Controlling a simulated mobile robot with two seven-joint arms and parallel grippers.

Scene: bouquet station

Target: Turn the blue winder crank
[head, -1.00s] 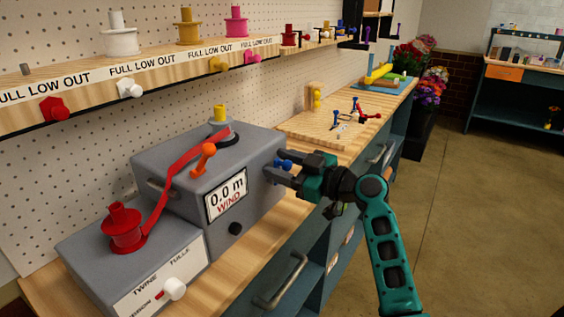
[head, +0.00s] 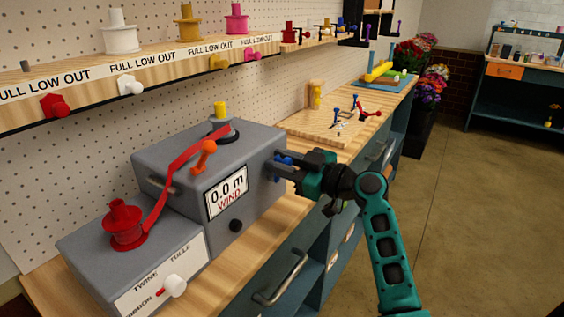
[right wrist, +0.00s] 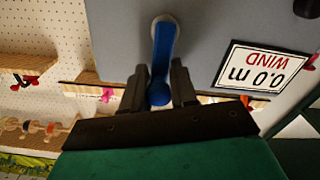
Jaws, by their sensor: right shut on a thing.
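The grey winder box (head: 190,215) stands on the wooden bench, its display (head: 226,192) reading "0.0 m WIND". The blue crank (head: 284,160) is on the box's right side, partly hidden by my right gripper (head: 283,168). In the right wrist view, the blue crank arm (right wrist: 164,45) runs down to a round knob (right wrist: 158,94) between the fingers. My right gripper (right wrist: 158,92) is shut on that knob. A red ribbon (head: 172,182) runs from the red spool (head: 123,222) up to the top of the winder. My left gripper is not in view.
A white selector knob (head: 175,286) is on the lower grey box (head: 95,262). A shelf (head: 140,75) with spools runs along the pegboard. Small tools lie on a board (head: 310,125) behind.

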